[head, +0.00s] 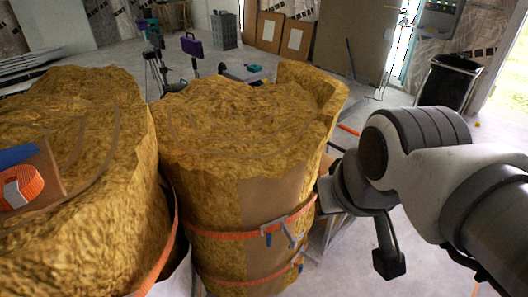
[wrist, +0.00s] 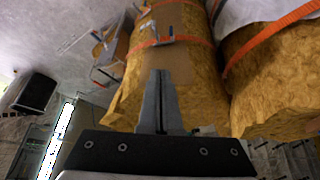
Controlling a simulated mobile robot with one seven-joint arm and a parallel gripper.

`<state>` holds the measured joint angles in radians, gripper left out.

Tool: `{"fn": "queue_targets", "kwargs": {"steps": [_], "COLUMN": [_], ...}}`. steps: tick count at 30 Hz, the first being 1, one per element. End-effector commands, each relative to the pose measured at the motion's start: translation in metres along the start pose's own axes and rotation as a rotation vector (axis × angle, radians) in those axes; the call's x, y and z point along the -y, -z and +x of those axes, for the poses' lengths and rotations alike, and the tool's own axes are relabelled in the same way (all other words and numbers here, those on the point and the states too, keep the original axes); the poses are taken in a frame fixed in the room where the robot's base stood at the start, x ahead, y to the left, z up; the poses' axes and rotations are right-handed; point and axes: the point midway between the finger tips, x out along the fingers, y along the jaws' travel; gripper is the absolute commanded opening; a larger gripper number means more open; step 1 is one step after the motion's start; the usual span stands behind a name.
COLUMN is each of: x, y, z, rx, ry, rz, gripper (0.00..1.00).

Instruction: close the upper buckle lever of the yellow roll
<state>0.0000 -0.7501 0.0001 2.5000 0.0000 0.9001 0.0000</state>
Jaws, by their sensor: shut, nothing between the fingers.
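The yellow roll (head: 235,160) stands upright in the middle of the head view, with a brown sheet down its near side. An orange upper strap (head: 225,236) rings it and also shows in the wrist view (wrist: 172,41). The upper buckle lever (head: 288,236) is grey and sticks out from the strap. A lower strap (head: 235,283) carries another buckle (head: 300,264). In the wrist view my gripper (wrist: 160,74) is shut and empty, its fingertips towards the brown sheet (wrist: 178,62) near the upper strap. Whether they touch the roll I cannot tell.
A second yellow roll (head: 90,110) stands close on the left, with an orange strap coil (head: 20,186) on top. A black bin (head: 448,82) stands at the back right. The floor between is mostly clear.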

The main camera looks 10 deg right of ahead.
Motion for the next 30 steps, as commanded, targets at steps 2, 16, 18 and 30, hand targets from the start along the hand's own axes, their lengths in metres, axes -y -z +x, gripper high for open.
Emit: {"fn": "queue_targets", "kwargs": {"steps": [2, 16, 18, 30], "x": [0.0, 0.001, 0.003, 0.034], "y": [0.0, 0.031, 0.035, 0.033], "z": [0.002, 0.109, 0.133, 0.289], "rx": [0.003, 0.209, 0.249, 0.433], "ry": [-0.002, -0.064, -0.058, 0.092], "rz": [-0.008, -0.662, -0.799, -1.568], "gripper": [0.0, 0.0, 0.0, 0.0]}}
